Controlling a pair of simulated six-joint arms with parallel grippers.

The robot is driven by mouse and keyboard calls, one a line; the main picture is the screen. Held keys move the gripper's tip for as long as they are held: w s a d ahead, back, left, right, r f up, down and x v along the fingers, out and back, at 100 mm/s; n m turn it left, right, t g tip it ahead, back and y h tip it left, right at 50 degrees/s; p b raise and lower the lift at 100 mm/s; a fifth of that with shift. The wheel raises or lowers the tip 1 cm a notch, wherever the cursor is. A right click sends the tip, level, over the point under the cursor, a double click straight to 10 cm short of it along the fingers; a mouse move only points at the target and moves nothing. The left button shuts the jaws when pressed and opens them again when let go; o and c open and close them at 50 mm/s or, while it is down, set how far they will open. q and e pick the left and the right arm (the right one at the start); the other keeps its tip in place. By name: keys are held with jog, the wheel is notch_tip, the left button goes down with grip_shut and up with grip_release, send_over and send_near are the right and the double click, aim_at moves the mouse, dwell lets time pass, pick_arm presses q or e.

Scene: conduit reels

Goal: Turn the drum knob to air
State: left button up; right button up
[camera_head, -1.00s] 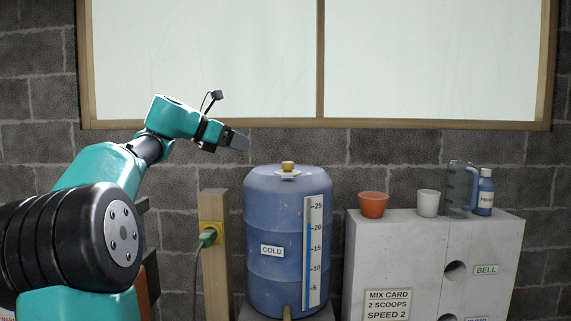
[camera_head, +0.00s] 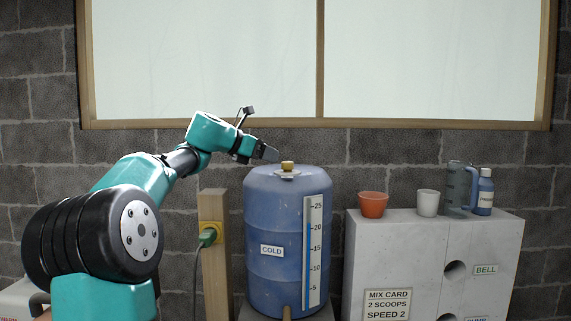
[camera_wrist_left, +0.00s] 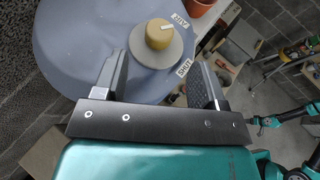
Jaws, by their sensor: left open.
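The drum knob (camera_head: 288,166) is a small brass-coloured knob on top of the blue drum (camera_head: 262,215). In the left wrist view the knob (camera_wrist_left: 159,36) sits on a grey round plate and has a short pale mark on its top. The AIR label (camera_wrist_left: 182,22) and the SHUT label (camera_wrist_left: 184,67) are on the drum top beside it. The pale mark lies toward the AIR side. My left gripper (camera_head: 272,154) is open, just left of and slightly above the knob. Its fingers (camera_wrist_left: 165,64) are spread apart with nothing between the tips.
A pale block cabinet (camera_head: 400,235) stands right of the drum, with an orange cup (camera_head: 373,205), a white cup (camera_head: 428,203), a clear jug (camera_head: 459,188) and a blue bottle (camera_head: 484,192) on top. A wooden post (camera_head: 214,270) with a green plug (camera_head: 208,237) stands left of the drum.

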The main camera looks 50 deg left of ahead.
aim_at(286, 162)
pick_arm(q)
jog(key=x, duration=0.8)
jog(key=shift+r, duration=0.1)
jog(key=shift+c, duration=0.5)
jog(key=c, duration=0.8)
jog(key=shift+s+d+y, duration=0.1)
jog(key=shift+y, duration=0.2)
jog(key=shift+d+n+y, duration=0.1)
jog(key=shift+n+y, duration=2.1)
